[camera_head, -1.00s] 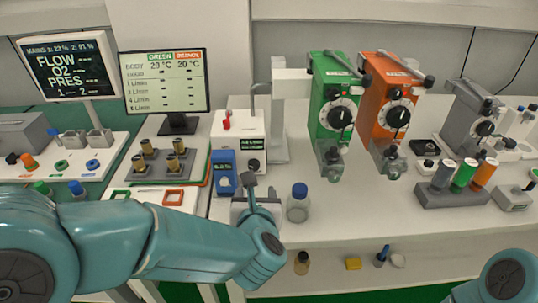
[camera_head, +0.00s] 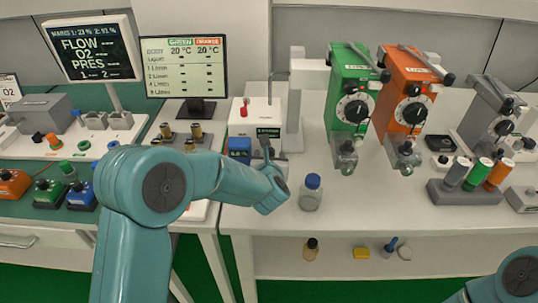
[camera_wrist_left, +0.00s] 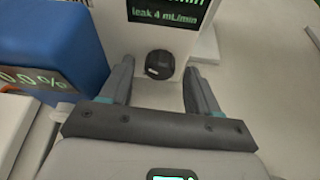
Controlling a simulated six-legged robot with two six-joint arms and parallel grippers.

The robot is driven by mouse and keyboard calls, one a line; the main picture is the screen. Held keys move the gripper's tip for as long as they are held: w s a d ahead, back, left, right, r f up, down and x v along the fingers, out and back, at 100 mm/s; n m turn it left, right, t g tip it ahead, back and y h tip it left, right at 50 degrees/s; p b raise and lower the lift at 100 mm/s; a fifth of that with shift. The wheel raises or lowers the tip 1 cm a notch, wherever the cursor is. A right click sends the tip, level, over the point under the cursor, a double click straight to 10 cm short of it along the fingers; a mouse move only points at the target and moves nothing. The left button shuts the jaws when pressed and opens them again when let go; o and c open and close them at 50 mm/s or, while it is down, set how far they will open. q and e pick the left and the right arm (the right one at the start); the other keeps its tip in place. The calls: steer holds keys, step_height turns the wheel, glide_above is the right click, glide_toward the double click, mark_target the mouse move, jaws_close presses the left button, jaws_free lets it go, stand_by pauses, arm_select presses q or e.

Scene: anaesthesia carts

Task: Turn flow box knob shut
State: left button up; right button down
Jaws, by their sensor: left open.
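The flow box (camera_head: 243,116) is a white box with a red-topped fitting and a small dark display with green text, left of the green vaporizer. In the left wrist view its display (camera_wrist_left: 165,12) reads "leak 4 mL/min", and its round black knob (camera_wrist_left: 159,64) sits below that. My left gripper (camera_head: 267,150) is in front of the box, fingers towards it. In the left wrist view the open gripper (camera_wrist_left: 159,80) has its fingers either side of the knob in the picture, with nothing held. I cannot tell whether they touch the knob. My right gripper is out of view.
A blue box (camera_wrist_left: 60,40) with a percent display stands close left of the left gripper. A blue-capped bottle (camera_head: 311,193) stands right of it. Green (camera_head: 349,90) and orange (camera_head: 405,95) vaporizers stand further right.

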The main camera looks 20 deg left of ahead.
arm_select(q)
steer(key=shift+w+a+f, duration=0.1)
steer(key=shift+w, duration=0.1)
steer(key=c, duration=1)
steer(key=shift+c, duration=0.2)
steer(key=shift+f+m+y+b, duration=0.15)
steer(key=shift+m+y+b, duration=0.25)
steer(key=shift+m+b, duration=0.3)
steer(key=m+b, duration=0.1)
steer(key=m+y+b, duration=0.1)
steer(key=m+y, duration=0.1)
steer(key=shift+d+f+g+b, duration=0.15)
steer(key=shift+d+g+b, duration=0.15)
steer(key=shift+b, duration=0.1)
steer(key=m+y+b, duration=0.2)
steer(key=shift+w+m, duration=0.1)
steer(key=shift+m, duration=0.3)
steer(key=shift+m+y+b, duration=0.3)
steer(key=shift+m+b, duration=0.3)
steer(key=shift+b, duration=0.1)
